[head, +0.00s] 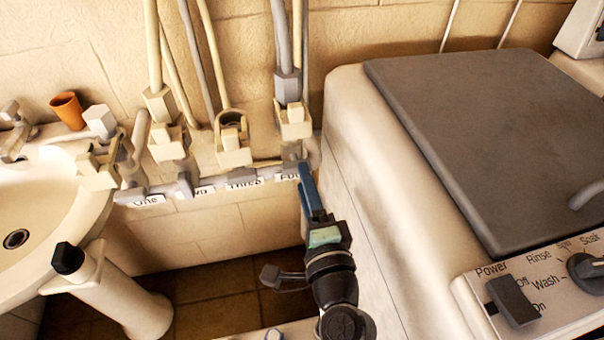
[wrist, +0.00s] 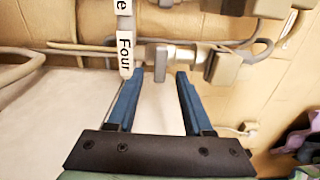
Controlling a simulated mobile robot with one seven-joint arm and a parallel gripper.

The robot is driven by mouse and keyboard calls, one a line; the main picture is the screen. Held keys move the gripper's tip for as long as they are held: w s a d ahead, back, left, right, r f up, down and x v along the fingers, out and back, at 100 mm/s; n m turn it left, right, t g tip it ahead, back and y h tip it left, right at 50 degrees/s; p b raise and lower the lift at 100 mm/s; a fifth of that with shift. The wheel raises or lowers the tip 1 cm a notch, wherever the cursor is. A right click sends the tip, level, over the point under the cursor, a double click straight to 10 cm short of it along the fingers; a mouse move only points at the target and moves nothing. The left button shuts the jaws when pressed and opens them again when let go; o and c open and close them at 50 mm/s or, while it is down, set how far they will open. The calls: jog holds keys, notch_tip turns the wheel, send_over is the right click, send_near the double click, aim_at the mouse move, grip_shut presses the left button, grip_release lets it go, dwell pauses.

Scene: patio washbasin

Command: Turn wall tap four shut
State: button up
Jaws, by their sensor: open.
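Wall tap four is the rightmost of the row on the wall. In the head view its pale body (head: 294,122) sits above the partly covered "Four" label (head: 287,177). In the wrist view a small grey handle (wrist: 156,54) stands just right of the "Four" label (wrist: 125,52). My gripper (wrist: 160,74) is open and empty, with its blue fingertips on either side of the line to the handle. I cannot tell whether a finger touches it. In the head view my gripper (head: 304,168) reaches up to tap four and hides part of its handle.
A washing machine (head: 345,150) stands close on the right of my gripper. Labels for taps one (head: 146,199), two (head: 199,190) and three (head: 243,182) run left. A washbasin (head: 60,190) with an orange cup (head: 68,110) is at the left. The floor below is open.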

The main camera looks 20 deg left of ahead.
jog(key=b+v, duration=0.1)
jog(key=v, duration=0.9)
jog(key=w+d+r+n+t+h, duration=0.1)
jog(key=w+r+n+t, duration=0.15)
jog(key=r, duration=0.45)
jog(key=w+d+r+n+t+h, duration=0.1)
jog(key=w+r+n, duration=0.2)
jog(key=r, duration=0.5)
jog(key=w+d+r+n+t+h, duration=0.1)
jog(key=w+r+n+t, duration=0.15)
jog(key=r, duration=0.45)
jog(key=s+d+r+n+t+h+p, duration=0.1)
jog(key=r+p, duration=0.4)
jog(key=r, duration=0.7)
jog(key=s+d+r+n+t+h+p, duration=0.1)
jog(key=s+d+r+t+h+p, duration=0.1)
jog(key=r, duration=1.1)
jog(key=s+d+r+n+t+h+p, duration=0.1)
jog(key=s+r+t+h+p, duration=0.2)
jog(key=r+p, duration=0.5)
notch_tip(320, 180, up, 5)
jog(key=shift+s+d+h, duration=0.2)
jog(key=shift+s+h, duration=0.3)
jog(key=shift+s, duration=0.7)
